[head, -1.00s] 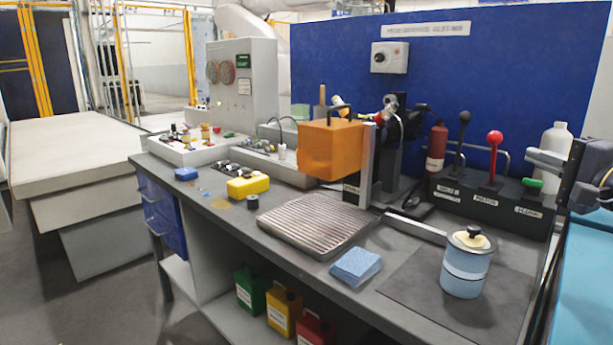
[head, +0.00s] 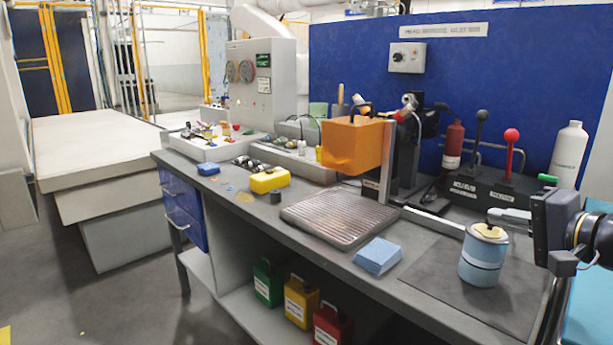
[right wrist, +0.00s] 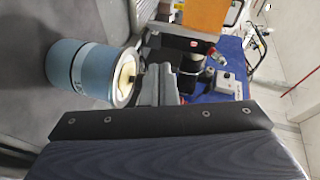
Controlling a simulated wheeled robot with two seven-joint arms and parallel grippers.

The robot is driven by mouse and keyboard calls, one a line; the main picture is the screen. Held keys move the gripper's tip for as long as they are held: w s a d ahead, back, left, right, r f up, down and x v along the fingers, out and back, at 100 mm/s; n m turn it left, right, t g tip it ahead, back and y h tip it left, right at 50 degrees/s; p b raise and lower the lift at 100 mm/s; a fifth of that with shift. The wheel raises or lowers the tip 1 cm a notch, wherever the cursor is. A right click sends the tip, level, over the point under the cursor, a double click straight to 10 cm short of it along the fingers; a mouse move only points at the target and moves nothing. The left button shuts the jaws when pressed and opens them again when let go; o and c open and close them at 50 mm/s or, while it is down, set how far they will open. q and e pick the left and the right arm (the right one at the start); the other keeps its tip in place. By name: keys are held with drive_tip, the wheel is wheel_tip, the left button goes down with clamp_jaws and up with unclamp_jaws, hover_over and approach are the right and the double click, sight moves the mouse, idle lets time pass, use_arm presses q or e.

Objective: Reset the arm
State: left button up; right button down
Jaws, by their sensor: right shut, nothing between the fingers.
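My right gripper (head: 497,214) comes in from the right edge in the head view. Its fingers are shut and empty, pointing left beside the top of a blue canister (head: 480,262) with a pale lid and dark knob. In the right wrist view the grey fingers (right wrist: 152,84) lie close to the canister's lid (right wrist: 124,78); whether they touch it I cannot tell. The canister appears on its side there because the view is turned. Behind the gripper stands a black lever box (head: 474,190) with black, red and green knobs. My left gripper is not in view.
A white bottle (head: 568,152) stands near the blue back panel (head: 520,75). Coloured jugs sit on the shelf below.

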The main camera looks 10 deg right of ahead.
drive_tip(key=s+a+f+n+g, duration=0.1)
drive_tip(key=s+a+f, duration=0.2)
drive_tip(key=a+f, duration=0.1)
drive_tip(key=s+a+f+n+g, duration=0.2)
drive_tip(key=s+a+f, duration=0.1)
drive_tip(key=f, duration=0.1)
drive_tip(key=s+a+f+n+g, duration=0.2)
drive_tip(key=s+a+f, duration=0.1)
drive_tip(key=a+f, duration=0.1)
drive_tip(key=shift+s+a+f+y, duration=0.25)
drive_tip(key=shift+a+f+y, duration=0.1)
drive_tip(key=shift+f, duration=0.1)
drive_tip(key=s+a+f+n+g+h, duration=0.2)
drive_tip(key=s+a+f+n+g, duration=0.25)
drive_tip(key=s+f, duration=0.75)
wheel_tip(320, 180, up, 22)
drive_tip(key=p, duration=2.4)
drive_tip(key=shift+w+a+r+n+t, duration=0.15)
drive_tip(key=shift+w+r+n+t, duration=0.05)
drive_tip(key=shift+w+n+t, duration=0.2)
